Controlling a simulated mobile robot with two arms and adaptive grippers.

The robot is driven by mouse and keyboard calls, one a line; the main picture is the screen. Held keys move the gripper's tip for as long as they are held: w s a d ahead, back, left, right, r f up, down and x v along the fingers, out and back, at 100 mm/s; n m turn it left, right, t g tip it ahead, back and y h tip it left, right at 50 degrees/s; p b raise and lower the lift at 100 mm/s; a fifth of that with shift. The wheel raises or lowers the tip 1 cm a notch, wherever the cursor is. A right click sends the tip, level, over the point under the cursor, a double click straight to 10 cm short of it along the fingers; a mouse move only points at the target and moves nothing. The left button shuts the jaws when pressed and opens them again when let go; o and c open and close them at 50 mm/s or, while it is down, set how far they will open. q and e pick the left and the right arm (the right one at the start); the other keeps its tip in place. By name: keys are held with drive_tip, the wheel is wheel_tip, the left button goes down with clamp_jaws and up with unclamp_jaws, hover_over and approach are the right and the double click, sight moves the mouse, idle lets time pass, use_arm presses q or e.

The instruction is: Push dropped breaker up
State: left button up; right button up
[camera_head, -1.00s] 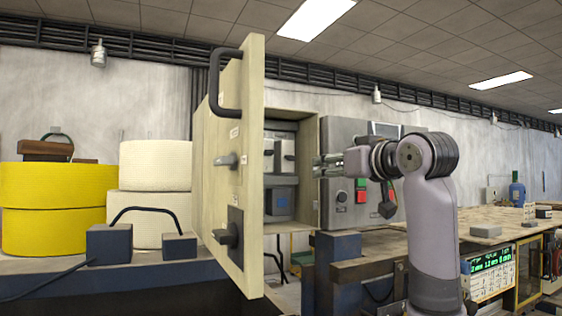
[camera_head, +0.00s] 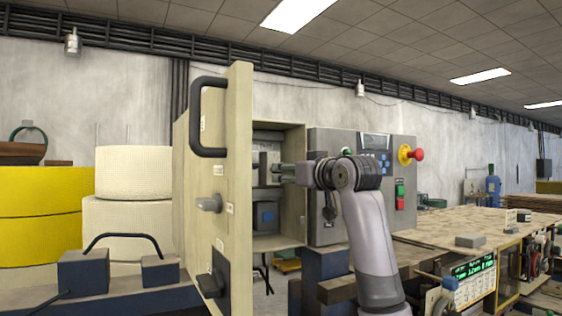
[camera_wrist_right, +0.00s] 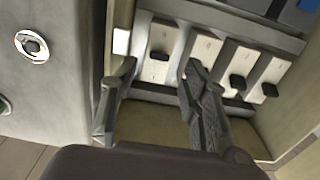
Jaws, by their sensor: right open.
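An open breaker box (camera_head: 293,190) shows in the head view, its breakers mostly hidden by its door and my arm. My right gripper (camera_head: 283,174) reaches into the box from the right. The right wrist view, which looks upside down, shows a row of white breakers with black levers. The lever of the leftmost breaker (camera_wrist_right: 158,55) sits nearer the picture's top than those of the others (camera_wrist_right: 238,82), so it appears lowered. My right gripper (camera_wrist_right: 160,68) is open and empty, its fingertips on either side of that breaker's column. Contact cannot be told. My left gripper is not in view.
The box door (camera_head: 240,170) stands open on the left, with a black handle (camera_head: 197,118). A grey control panel (camera_head: 318,150) with a red emergency button (camera_head: 417,154) adjoins the box on the right. White rolls (camera_head: 130,215) stand left, and a wooden table (camera_head: 465,226) right.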

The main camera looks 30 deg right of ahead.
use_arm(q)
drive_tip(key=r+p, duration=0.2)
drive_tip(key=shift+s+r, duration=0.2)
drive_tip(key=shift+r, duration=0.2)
use_arm(e)
drive_tip(key=w, duration=0.4)
drive_tip(key=shift+w+d, duration=0.15)
drive_tip(key=shift+w, duration=0.15)
drive_tip(key=shift+c, duration=0.7)
clamp_jaws()
